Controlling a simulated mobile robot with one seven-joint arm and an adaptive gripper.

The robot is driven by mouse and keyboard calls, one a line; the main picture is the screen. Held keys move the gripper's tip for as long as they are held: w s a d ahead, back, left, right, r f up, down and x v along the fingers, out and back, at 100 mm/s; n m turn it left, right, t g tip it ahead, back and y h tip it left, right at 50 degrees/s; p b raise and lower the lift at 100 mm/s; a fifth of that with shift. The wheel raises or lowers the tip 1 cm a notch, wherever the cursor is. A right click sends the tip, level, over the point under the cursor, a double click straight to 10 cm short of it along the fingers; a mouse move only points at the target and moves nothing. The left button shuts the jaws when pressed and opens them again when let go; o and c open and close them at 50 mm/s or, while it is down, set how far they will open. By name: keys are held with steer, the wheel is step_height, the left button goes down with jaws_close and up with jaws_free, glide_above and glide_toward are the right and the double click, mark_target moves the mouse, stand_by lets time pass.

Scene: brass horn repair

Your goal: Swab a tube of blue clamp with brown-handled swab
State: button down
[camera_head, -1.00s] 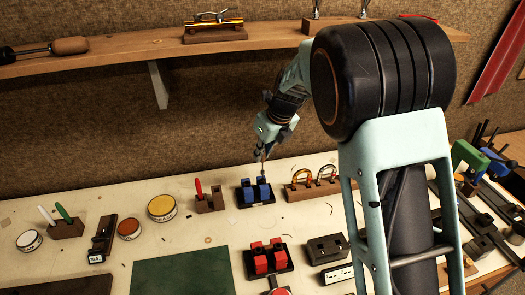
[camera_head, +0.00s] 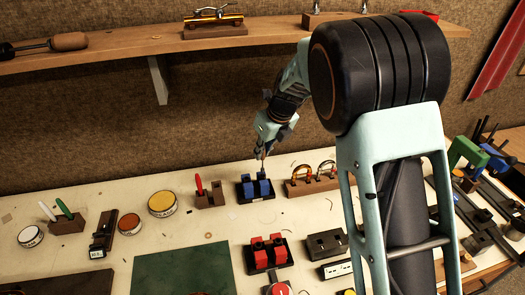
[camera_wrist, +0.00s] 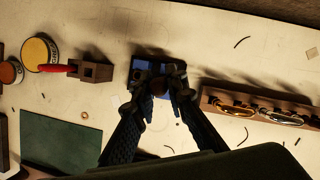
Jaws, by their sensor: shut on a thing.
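The blue clamp (camera_head: 246,190) is a pair of blue blocks on a dark base, standing on the bench; in the wrist view part of its blue (camera_wrist: 141,66) shows behind my fingers. My gripper (camera_head: 261,156) is right over the clamp, pointing down. In the wrist view my gripper (camera_wrist: 157,94) is shut on the brown-handled swab (camera_wrist: 157,86), whose round brown handle end shows between the fingers. The swab's lower part and the tube are hidden, so I cannot tell whether the swab is inside the tube.
Left of the clamp a wooden block holds a red-handled tool (camera_head: 198,184). Right of it a wooden rack (camera_head: 299,188) carries brass crooks. A red clamp (camera_head: 268,252) stands in front. A shelf (camera_head: 120,42) runs along the wall above. A green mat (camera_head: 180,272) lies front left.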

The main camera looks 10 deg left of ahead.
steer(key=shift+r+p, duration=1.4)
steer(key=shift+r, duration=0.2)
steer(key=shift+r+p, duration=0.9)
steer(key=shift+r, duration=1.35)
steer(key=shift+f, duration=0.1)
